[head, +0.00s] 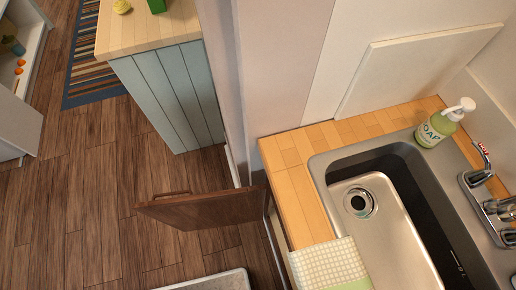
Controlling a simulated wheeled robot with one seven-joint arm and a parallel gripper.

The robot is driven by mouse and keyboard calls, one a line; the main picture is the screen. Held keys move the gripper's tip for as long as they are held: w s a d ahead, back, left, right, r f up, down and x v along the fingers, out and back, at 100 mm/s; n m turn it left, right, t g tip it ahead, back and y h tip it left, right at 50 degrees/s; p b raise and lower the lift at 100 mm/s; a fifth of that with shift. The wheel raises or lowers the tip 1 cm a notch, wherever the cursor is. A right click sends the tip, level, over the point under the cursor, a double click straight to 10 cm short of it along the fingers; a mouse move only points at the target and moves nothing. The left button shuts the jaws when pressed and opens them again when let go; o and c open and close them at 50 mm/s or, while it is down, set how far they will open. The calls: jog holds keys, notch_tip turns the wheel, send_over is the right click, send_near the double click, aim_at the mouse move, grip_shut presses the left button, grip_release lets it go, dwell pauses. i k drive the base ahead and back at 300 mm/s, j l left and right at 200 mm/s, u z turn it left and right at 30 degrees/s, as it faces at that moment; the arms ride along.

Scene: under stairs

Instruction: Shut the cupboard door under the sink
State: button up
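The cupboard door (205,209) is a brown panel below the worktop, seen from above. It stands open, swung out to the left from the sink cabinet over the floor. A thin handle (166,194) shows near its free end. The sink (385,225) is a metal basin set in a wooden worktop (299,203) at the right. The cupboard's inside is mostly hidden under the worktop. My gripper is not in view.
Wooden floor (90,215) left of the door is clear. A blue-grey panelled counter (170,95) stands behind, beside a wall end. A pale, rimmed thing (215,281), unclear, is cut off at the bottom. A cloth (328,264) hangs at the worktop edge; a soap bottle (440,125) stands behind the sink.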

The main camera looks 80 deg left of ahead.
aim_at(192, 212)
jog(key=k+j, duration=0.2)
jog(key=k, duration=0.2)
jog(key=k+j, duration=0.25)
jog(key=k, duration=0.15)
jog(key=k+j, duration=0.2)
jog(key=k, duration=0.15)
jog(key=k+j, duration=0.15)
jog(key=j, duration=0.2)
jog(key=k+j, duration=0.15)
jog(key=j, duration=0.2)
jog(key=k+j, duration=0.15)
jog(key=j, duration=0.25)
jog(key=k+j, duration=0.15)
jog(key=j, duration=0.55)
jog(key=i+u, duration=0.05)
